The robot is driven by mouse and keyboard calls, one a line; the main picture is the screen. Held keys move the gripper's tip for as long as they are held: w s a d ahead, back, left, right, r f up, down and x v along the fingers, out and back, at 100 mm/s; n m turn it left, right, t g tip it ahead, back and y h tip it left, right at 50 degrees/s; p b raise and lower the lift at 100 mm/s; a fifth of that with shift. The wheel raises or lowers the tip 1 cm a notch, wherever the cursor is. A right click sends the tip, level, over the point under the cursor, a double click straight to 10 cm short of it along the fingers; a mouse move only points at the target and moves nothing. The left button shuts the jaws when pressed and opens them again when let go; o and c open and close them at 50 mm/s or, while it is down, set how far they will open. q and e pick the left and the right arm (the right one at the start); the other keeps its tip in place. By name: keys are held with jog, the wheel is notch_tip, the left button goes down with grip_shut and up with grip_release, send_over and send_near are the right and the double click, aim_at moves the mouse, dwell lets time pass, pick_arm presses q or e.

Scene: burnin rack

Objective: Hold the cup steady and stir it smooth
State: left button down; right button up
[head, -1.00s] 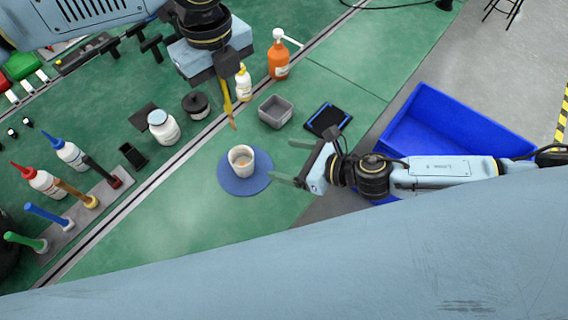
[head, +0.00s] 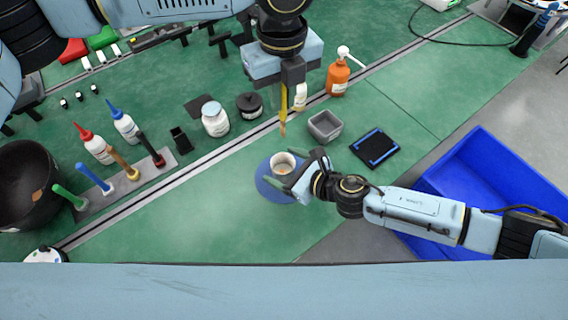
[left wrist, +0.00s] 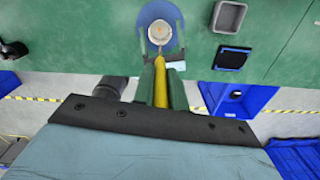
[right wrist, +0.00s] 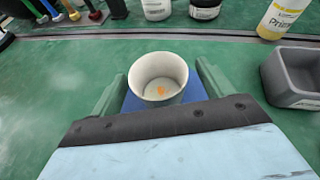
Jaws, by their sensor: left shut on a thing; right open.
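A white cup (head: 283,160) stands upright on a round blue mat (head: 264,184). The right wrist view shows pale contents with an orange patch in the cup (right wrist: 158,82). My right gripper (head: 293,174) is open, with its green fingers on either side of the cup; contact with the wall cannot be told. My left gripper (head: 290,82) is shut on a yellow stirring stick (head: 283,118), which points down. The stick's tip is above and outside the cup in the head view. The left wrist view also shows the stick (left wrist: 161,88) pointing toward the cup (left wrist: 160,31).
A grey square bin (head: 325,126) and a dark tablet-like pad (head: 375,147) lie right of the cup. An orange pump bottle (head: 338,78) and a white jar (head: 215,120) stand behind. A rack of coloured handles (head: 140,180) is at left. A blue crate (head: 490,165) is at right.

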jog(key=shift+w+a, duration=0.15)
jog(key=c, duration=1.1)
dwell(0.4)
pick_arm(q)
notch_tip(320, 180, down, 17)
dwell(1.6)
